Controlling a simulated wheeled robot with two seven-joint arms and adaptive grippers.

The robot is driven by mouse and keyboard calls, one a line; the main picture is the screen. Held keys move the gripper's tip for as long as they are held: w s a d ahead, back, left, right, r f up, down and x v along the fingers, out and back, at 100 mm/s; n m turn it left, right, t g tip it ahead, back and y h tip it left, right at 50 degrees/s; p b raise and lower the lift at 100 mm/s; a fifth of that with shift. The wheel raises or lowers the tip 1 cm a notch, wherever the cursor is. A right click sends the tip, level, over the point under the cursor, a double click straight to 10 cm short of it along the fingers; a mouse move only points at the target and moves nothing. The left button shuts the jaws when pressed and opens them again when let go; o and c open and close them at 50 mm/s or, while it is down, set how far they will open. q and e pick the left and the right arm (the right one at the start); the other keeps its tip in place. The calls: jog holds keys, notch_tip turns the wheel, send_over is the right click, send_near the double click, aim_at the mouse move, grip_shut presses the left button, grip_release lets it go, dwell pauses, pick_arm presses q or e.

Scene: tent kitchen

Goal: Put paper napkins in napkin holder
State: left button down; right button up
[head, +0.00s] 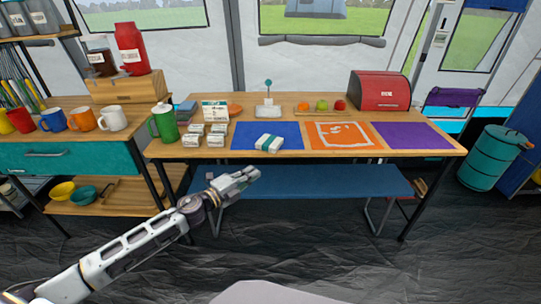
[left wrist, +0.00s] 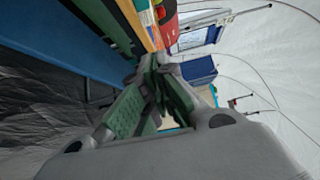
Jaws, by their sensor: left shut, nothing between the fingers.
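A white packet with a green band (head: 268,143), which looks like the paper napkins, lies on the blue mat (head: 250,131) near the table's front edge. A pale holder with an upright rod and teal ball (head: 267,110), which looks like the napkin holder, stands behind the blue mat. My left gripper (head: 250,174) is shut and empty, in front of and below the table edge, apart from the packet. In the left wrist view its green-padded fingers (left wrist: 155,78) come together with nothing between them. My right gripper is not in view.
Several small white packs (head: 201,134) and a green mug (head: 163,122) stand at the table's left. An orange mat (head: 375,142), a purple mat (head: 412,136) and a red bread box (head: 380,90) are to the right. A blue bench (head: 310,181) stands under the table.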

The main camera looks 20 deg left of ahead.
aim_at(270, 143)
pick_arm(q)
jog(key=shift+w+d, duration=0.15)
jog(key=shift+w, duration=0.1)
jog(key=shift+w+a+b+x, duration=0.25)
jog(key=shift+a+x, duration=0.1)
jog(key=shift+x, duration=1.65)
jog(key=shift+w+a+b+x, duration=0.2)
jog(key=shift+a+x, duration=0.15)
jog(key=shift+x, duration=1.65)
jog(key=shift+w+a+b+x, duration=0.1)
jog(key=shift+a+b+x, duration=0.2)
jog(key=shift+x, duration=1.7)
jog(key=shift+w+a, duration=0.15)
jog(key=shift+w, duration=0.1)
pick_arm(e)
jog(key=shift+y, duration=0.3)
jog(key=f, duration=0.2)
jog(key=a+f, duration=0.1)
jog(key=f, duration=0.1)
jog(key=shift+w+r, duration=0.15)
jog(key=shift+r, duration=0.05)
